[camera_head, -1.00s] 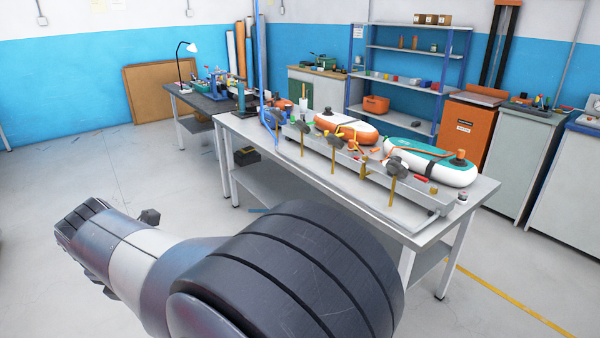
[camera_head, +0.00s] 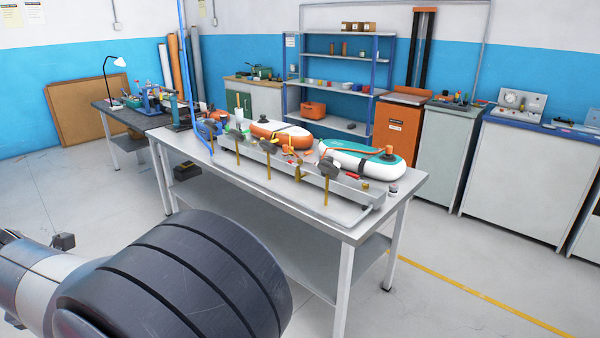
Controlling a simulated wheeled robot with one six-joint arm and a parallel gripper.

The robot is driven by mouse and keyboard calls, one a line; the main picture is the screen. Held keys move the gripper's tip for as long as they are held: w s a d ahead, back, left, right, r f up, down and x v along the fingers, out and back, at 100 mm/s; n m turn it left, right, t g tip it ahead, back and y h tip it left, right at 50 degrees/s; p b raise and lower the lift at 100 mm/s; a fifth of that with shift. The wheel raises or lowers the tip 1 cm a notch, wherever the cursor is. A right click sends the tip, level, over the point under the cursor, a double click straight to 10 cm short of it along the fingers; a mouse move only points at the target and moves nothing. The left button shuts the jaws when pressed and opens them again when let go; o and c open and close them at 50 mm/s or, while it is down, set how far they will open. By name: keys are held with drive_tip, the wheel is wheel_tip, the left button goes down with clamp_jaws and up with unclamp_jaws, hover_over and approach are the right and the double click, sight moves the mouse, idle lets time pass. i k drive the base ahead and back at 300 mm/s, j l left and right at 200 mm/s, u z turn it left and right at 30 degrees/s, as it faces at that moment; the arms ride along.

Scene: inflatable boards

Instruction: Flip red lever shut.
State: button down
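A long grey metal rail (camera_head: 300,183) runs along the front of the metal workbench (camera_head: 358,225). Several dark knob-like fittings, one of them the right-hand fitting (camera_head: 330,168), stand along it with brass-coloured rods hanging down. A small red piece (camera_head: 352,176) shows just behind the rail near its right end. It is too small to tell whether it is the red lever or how it is set. My arm crosses the lower left, well apart from the bench. My gripper does not show.
A white-and-orange inflatable board (camera_head: 281,134) and a white-and-teal one (camera_head: 350,163) lie behind the rail. Blue shelving (camera_head: 340,87) and an orange cabinet (camera_head: 397,128) stand behind. A dark-topped table (camera_head: 128,118) adjoins at left. Floor right of the bench is clear.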

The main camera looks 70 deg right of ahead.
sight(355, 175)
drive_tip(key=k, duration=1.1)
drive_tip(key=z, duration=2.1)
drive_tip(key=i+j, duration=0.15)
drive_tip(key=i, duration=0.4)
drive_tip(key=i+j, duration=0.2)
drive_tip(key=i, duration=0.35)
drive_tip(key=i+j, duration=0.15)
drive_tip(key=i, duration=0.4)
drive_tip(key=i+j, duration=0.15)
drive_tip(key=i, duration=0.35)
